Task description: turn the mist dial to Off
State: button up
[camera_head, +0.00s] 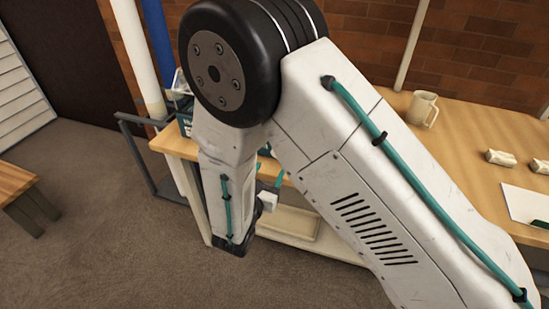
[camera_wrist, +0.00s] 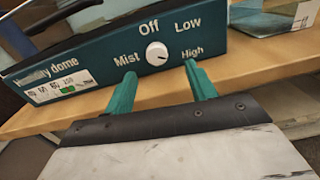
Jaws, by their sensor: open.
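The mist dial (camera_wrist: 157,54) is a round white knob on the teal front panel (camera_wrist: 98,62) of the humidity dome. Off is printed above it, Low at upper right, High at right and Mist at left. A small dark mark on the knob appears to face lower right, toward High. My gripper (camera_wrist: 160,70) is open, with one teal finger below left of the knob and one below right. The fingers look short of the knob, with nothing between them. In the head view my arm hides the dial, and only a bit of teal casing (camera_head: 185,123) shows.
The unit stands near the front edge of a wooden bench (camera_wrist: 255,68). A clear-sided box (camera_wrist: 270,18) stands right of it. In the head view a mug (camera_head: 421,108), small pale blocks (camera_head: 500,158) and a white sheet (camera_head: 522,204) lie farther right. A low wooden table (camera_head: 20,183) stands left.

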jog(key=x, duration=0.7)
jog(key=shift+w+a+f, duration=0.25)
jog(key=shift+w, duration=0.1)
jog(key=shift+n, duration=0.3)
jog(key=c, duration=1)
